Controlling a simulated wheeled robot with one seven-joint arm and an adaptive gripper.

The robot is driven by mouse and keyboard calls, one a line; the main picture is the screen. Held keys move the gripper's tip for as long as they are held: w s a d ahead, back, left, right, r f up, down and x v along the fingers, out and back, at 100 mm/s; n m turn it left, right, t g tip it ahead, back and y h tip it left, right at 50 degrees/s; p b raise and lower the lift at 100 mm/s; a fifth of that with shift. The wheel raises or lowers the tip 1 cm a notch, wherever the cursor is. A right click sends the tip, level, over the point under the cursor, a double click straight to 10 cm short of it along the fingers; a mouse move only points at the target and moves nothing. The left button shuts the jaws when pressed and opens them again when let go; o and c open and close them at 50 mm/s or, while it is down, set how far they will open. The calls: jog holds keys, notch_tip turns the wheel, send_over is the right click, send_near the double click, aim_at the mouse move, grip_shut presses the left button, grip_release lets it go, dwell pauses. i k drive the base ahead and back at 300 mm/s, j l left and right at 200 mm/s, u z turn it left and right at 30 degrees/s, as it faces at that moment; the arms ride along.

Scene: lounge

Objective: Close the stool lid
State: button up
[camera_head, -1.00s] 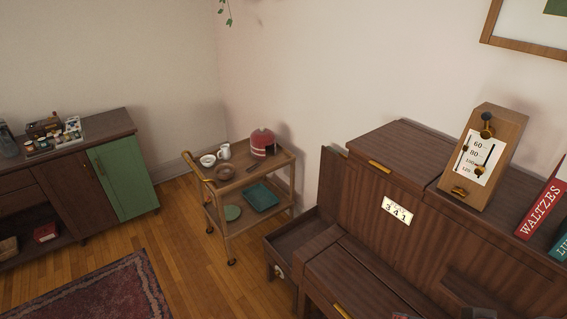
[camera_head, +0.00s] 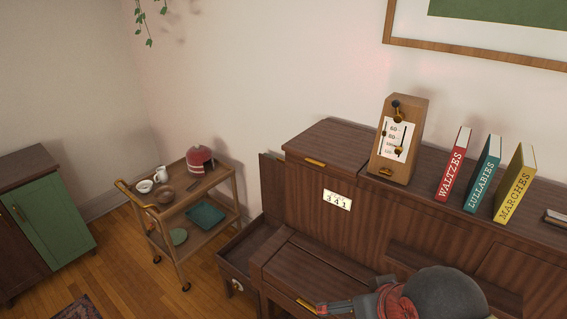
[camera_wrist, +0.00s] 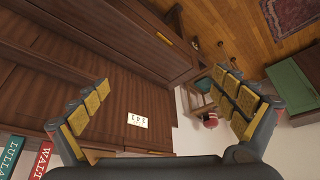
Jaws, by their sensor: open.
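No stool or stool lid can be made out in either view. My gripper (camera_wrist: 162,82) is open and empty in the wrist view, its two yellow-padded fingers wide apart. Past it lies the dark wooden piano (camera_wrist: 75,75), which shows tilted and upside down there. Part of my arm shows at the bottom right of the head view, in front of the piano (camera_head: 380,225); it hides part of the piano's lower front. The piano's keyboard cover (camera_head: 305,275) looks closed, with a brass handle on its front edge.
On the piano stand a wooden metronome (camera_head: 397,140), red (camera_head: 454,165), teal (camera_head: 482,175) and yellow books (camera_head: 515,182). An open drawer-like box (camera_head: 238,250) is left of the keyboard. A cart (camera_head: 205,230) and green-doored cabinet (camera_head: 50,225) stand left, with bare floor (camera_head: 115,265) between.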

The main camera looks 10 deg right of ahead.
aim_at(272, 168)
jog(key=i+j, duration=0.15)
jog(key=j, duration=0.2)
jog(key=i+j, duration=0.15)
jog(key=j, duration=0.2)
jog(key=i+j+z, duration=0.1)
jog(key=j, duration=0.2)
jog(key=i+j, duration=0.2)
jog(key=i+j+z, duration=0.1)
jog(key=j, duration=0.35)
jog(key=i+j, duration=0.25)
jog(key=i+j+z, duration=0.15)
jog(key=j, duration=0.25)
jog(key=i+j, duration=0.15)
jog(key=j, duration=0.2)
jog(key=i+j+z, duration=0.1)
jog(key=j, duration=0.25)
jog(key=i+z, duration=0.1)
jog(key=i, duration=0.5)
jog(key=i+j+z, duration=0.1)
jog(key=i, duration=0.45)
jog(key=j, duration=0.1)
